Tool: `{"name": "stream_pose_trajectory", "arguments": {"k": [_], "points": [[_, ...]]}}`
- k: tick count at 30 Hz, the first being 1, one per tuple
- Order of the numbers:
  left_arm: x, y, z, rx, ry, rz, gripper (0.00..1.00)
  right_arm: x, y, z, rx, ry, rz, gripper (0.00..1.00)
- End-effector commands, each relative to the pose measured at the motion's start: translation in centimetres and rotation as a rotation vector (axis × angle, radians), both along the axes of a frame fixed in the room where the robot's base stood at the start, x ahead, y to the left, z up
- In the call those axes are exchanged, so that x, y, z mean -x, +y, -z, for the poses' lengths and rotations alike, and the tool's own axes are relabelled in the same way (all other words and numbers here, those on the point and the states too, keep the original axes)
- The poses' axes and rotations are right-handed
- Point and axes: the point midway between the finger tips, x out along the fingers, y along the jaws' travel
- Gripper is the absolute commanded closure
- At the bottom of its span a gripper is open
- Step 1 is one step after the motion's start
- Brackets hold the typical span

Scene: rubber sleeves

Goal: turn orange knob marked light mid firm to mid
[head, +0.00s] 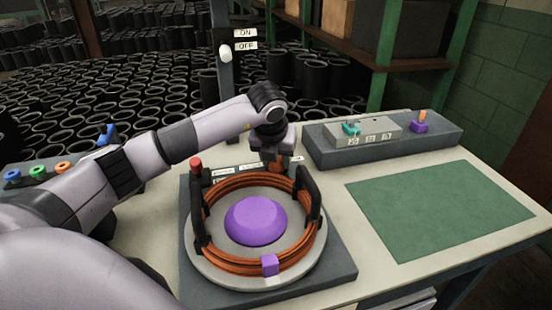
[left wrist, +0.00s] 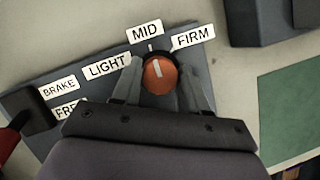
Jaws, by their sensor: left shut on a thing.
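The orange knob (left wrist: 159,76) sits between the labels LIGHT (left wrist: 107,67), MID (left wrist: 145,32) and FIRM (left wrist: 193,37) in the left wrist view. Its white line points up and slightly left, toward MID. My left gripper (left wrist: 161,88) is shut on the knob, with one grey finger on each side. In the head view my left gripper (head: 276,162) reaches down behind the coil turntable, and the knob is mostly hidden there. My right gripper is not in view.
A round turntable (head: 257,283) with an orange coil and a purple dome stands in front of the knob. A red-topped lever (head: 196,164) by BRAKE is left of it. A grey switch box (head: 362,132) stands at right. The green mat (head: 440,210) is bare.

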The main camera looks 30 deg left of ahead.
Motion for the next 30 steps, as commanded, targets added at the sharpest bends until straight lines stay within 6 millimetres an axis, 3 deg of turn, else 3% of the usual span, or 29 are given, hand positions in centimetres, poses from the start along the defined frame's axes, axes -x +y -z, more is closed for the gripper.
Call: {"name": "stream_pose_trajectory", "arguments": {"k": [11, 12, 14, 15, 24, 30], "points": [[-0.1, 0.0, -0.2, 0.000, -0.003, -0.006, 0.87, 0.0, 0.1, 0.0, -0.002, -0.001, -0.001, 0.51], [-0.1, 0.0, -0.2, 0.000, -0.003, -0.006, 0.53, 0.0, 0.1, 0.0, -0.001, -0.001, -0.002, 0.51], [-0.1, 0.0, -0.2, 0.000, -0.003, -0.006, 0.34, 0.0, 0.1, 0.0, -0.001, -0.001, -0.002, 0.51], [-0.1, 0.0, -0.2, 0.000, -0.003, -0.006, 0.32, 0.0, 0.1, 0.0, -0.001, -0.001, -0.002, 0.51], [0.0, 0.0, -0.3, 0.000, -0.002, -0.005, 0.32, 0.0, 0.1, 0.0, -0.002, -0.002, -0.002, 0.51], [0.9, -0.4, -2.8, 0.000, -0.006, -0.003, 0.32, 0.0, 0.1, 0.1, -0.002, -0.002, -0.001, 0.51]]}}
